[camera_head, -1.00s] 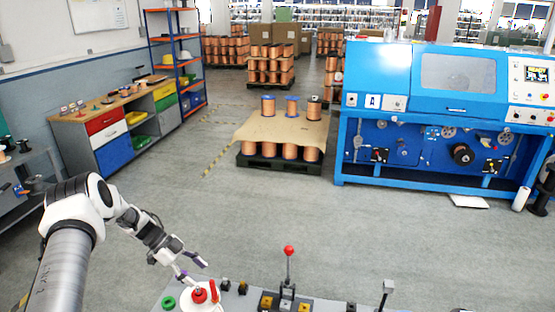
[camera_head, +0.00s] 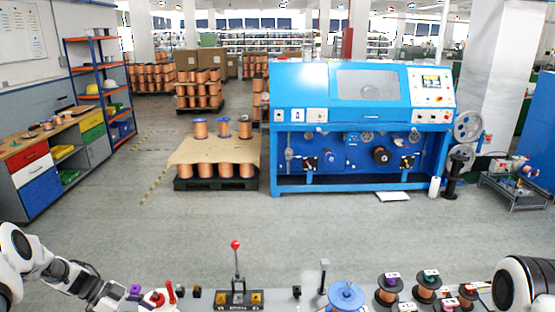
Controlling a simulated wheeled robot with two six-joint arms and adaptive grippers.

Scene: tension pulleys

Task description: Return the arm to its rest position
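My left arm comes in at the bottom left, bent low over the left end of the bench. Its gripper (camera_head: 122,296) is small and partly cut off by the lower edge, just left of a white round piece with a red knob (camera_head: 158,299). I cannot make out whether its fingers are apart, and nothing is clearly held. Of my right arm only a white joint (camera_head: 514,285) shows at the bottom right. The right gripper is out of view.
Along the bench front stand a red-knobbed lever (camera_head: 236,264), a blue spool (camera_head: 345,297) and several dark-flanged copper spools (camera_head: 427,287). Beyond is open grey floor, a pallet of copper spools (camera_head: 215,170) and a blue machine (camera_head: 360,100).

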